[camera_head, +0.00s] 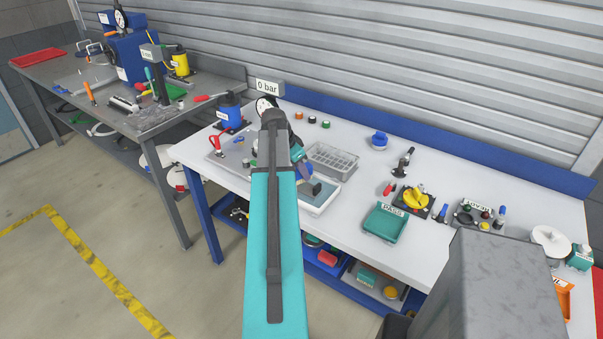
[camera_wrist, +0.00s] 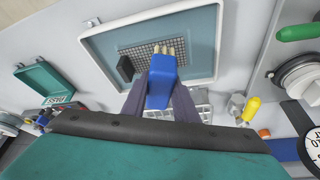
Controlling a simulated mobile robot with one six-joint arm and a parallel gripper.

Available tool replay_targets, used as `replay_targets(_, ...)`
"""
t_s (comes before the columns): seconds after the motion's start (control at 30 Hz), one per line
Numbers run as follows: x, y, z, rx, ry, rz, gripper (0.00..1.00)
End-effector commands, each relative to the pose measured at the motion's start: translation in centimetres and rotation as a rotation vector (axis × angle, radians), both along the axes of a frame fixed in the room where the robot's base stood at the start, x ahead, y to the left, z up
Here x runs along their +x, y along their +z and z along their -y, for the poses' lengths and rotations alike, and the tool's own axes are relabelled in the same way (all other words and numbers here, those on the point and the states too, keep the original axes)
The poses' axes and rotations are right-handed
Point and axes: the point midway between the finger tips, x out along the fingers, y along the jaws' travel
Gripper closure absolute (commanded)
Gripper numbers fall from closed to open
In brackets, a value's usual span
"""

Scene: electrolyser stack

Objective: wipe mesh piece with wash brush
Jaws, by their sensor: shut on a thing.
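My gripper (camera_wrist: 163,92) is shut on the blue wash brush (camera_wrist: 162,82), with one dark finger on each side of it. The brush's pale bristles (camera_wrist: 164,50) point away from the gripper and overlap the grey mesh piece (camera_wrist: 145,50) in the wrist view. I cannot tell whether they touch it. The mesh piece lies in a shallow white tray with a grey-blue floor (camera_wrist: 102,40). The brush and fingers hide part of the mesh. In the head view my arm covers much of the tray (camera_head: 318,208).
A black block (camera_wrist: 125,68) stands at the mesh's left edge in the wrist view. A clear rack (camera_head: 332,160) stands behind the tray. A green PASS tray (camera_head: 385,222) is to the right. A gauge (camera_head: 265,106) and blue container (camera_head: 230,108) stand at the back left.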

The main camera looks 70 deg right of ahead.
Motion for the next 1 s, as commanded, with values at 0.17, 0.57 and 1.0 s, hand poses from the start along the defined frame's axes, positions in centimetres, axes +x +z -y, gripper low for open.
replay_targets(0.17, 0.0, 1.4, 0.0, -0.001, 0.000, 0.001, 0.92)
replay_targets(0.57, 0.0, 3.9, 0.0, -0.001, 0.000, 0.001, 0.92)
replay_targets(1.0, 0.0, 4.1, 0.0, 0.000, 0.000, 0.000, 0.92)
